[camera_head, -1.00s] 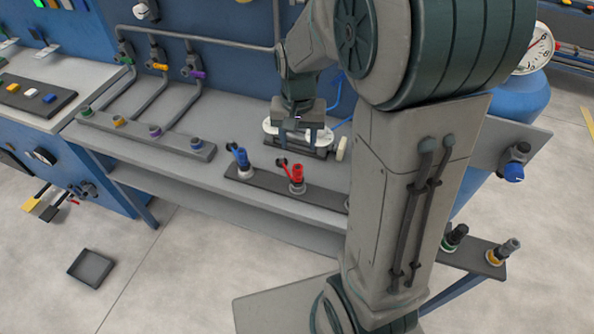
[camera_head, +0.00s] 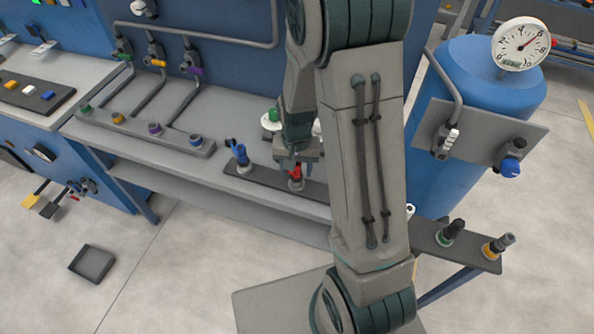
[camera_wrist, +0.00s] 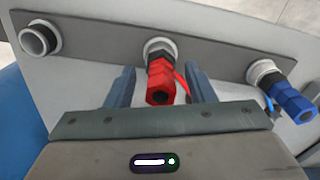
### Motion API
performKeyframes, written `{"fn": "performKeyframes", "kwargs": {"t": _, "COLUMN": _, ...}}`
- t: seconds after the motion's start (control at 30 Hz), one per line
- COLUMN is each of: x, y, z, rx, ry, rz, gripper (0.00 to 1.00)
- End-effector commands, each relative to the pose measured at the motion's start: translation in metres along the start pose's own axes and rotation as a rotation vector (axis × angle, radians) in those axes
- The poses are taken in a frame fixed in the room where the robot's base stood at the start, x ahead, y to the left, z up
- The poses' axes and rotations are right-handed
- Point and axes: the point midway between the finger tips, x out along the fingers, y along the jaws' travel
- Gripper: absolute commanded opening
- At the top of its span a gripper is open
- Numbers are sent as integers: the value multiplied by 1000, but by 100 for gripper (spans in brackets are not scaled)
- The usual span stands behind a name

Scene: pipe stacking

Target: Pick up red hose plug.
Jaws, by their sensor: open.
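The red hose plug (camera_head: 295,172) sits in a socket of the dark rail (camera_head: 262,179) on the bench front. In the wrist view the red hose plug (camera_wrist: 162,82) stands in its pale ring, between the two fingers of my gripper (camera_wrist: 160,88). The fingers are apart, with visible gaps on both sides of the plug. In the head view my gripper (camera_head: 297,158) is right at the plug and partly hides it.
A blue plug (camera_head: 240,157) sits left of the red one on the same rail; it also shows in the wrist view (camera_wrist: 292,102). An empty ring socket (camera_wrist: 40,39) lies on the other side. Green and yellow-ringed plugs (camera_head: 450,232) stand at the right end.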

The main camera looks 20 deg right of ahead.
Motion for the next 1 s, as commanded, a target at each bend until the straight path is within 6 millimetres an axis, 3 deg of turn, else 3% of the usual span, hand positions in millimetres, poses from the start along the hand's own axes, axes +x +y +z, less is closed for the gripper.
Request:
{"fn": "performKeyframes", "kwargs": {"t": 0.27, "x": 2, "y": 0, "z": 0, "rx": 0, "ry": 1, "rz": -1, "gripper": 46}}
{"fn": "performKeyframes", "kwargs": {"t": 0.43, "x": 2, "y": 0, "z": 0, "rx": 0, "ry": 1, "rz": 0, "gripper": 0}}
{"fn": "performKeyframes", "kwargs": {"t": 0.77, "x": 0, "y": 0, "z": 0, "rx": 0, "ry": 2, "rz": -1, "gripper": 0}}
{"fn": "performKeyframes", "kwargs": {"t": 1.0, "x": -16, "y": -1, "z": -1, "rx": 0, "ry": 5, "rz": -2, "gripper": 0}}
